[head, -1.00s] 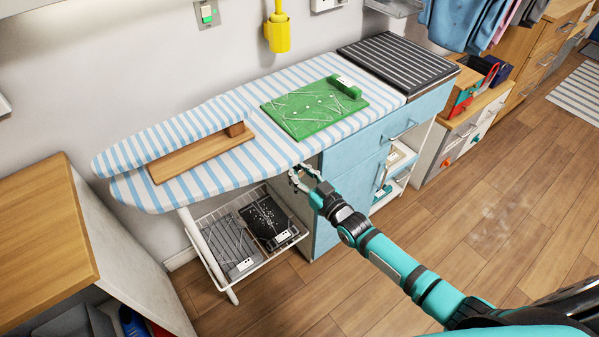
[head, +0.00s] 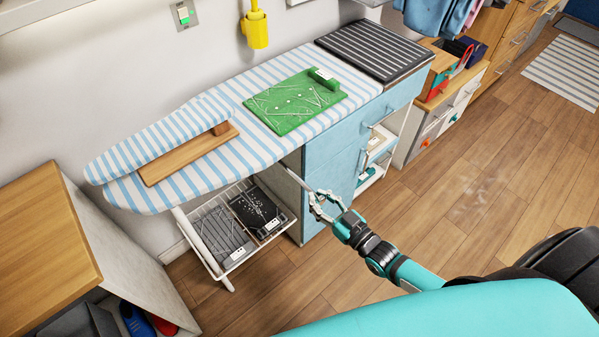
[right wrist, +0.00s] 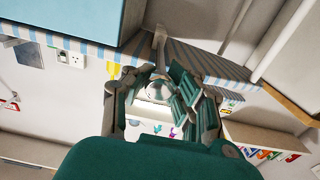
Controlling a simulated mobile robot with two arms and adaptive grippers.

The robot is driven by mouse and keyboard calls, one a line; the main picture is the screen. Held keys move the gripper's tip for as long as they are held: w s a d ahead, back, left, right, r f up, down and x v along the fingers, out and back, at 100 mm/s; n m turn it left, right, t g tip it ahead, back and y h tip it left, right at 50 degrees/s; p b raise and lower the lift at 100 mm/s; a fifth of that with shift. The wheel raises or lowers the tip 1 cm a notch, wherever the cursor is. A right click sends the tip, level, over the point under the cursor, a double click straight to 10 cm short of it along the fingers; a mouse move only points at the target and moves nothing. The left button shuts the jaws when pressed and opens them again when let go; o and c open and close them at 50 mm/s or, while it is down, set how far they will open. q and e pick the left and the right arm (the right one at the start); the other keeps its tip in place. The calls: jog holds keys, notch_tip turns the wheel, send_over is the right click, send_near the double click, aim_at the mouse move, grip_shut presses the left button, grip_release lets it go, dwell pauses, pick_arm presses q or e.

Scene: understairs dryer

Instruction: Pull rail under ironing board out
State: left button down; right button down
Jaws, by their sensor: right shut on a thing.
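The ironing board (head: 160,135) has a blue-and-white striped cover and runs along the wall. A thin pale rail (head: 299,180) sticks out from under its front edge, towards me. My right gripper (head: 318,203) is shut on the outer end of this rail, in front of the blue cabinet. In the right wrist view, the fingers (right wrist: 160,95) close around the pale rounded rail end, and the rail (right wrist: 160,42) runs from it towards the striped board. The fingers partly hide the rail end. My left gripper is not in view.
A blue cabinet (head: 333,165) stands behind the gripper. A white wire basket (head: 228,272) with dark panels hangs below the board. A green board (head: 293,105) and a wooden piece (head: 180,162) lie on top. The wooden floor in front is clear.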

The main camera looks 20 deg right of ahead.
jog(key=p+v, duration=0.1)
jog(key=v, duration=0.8)
jog(key=shift+s+p, duration=0.3)
jog(key=shift+p, duration=0.1)
jog(key=shift+f, duration=0.15)
jog(key=c, duration=1.5)
grip_release()
jog(key=shift+s, duration=0.1)
jog(key=shift+c, duration=0.2)
jog(key=o, duration=0.4)
jog(key=shift+s+d, duration=0.2)
jog(key=shift+s, duration=0.1)
jog(key=shift+o, duration=0.6)
jog(key=shift+w, duration=0.1)
jog(key=v, duration=1.2)
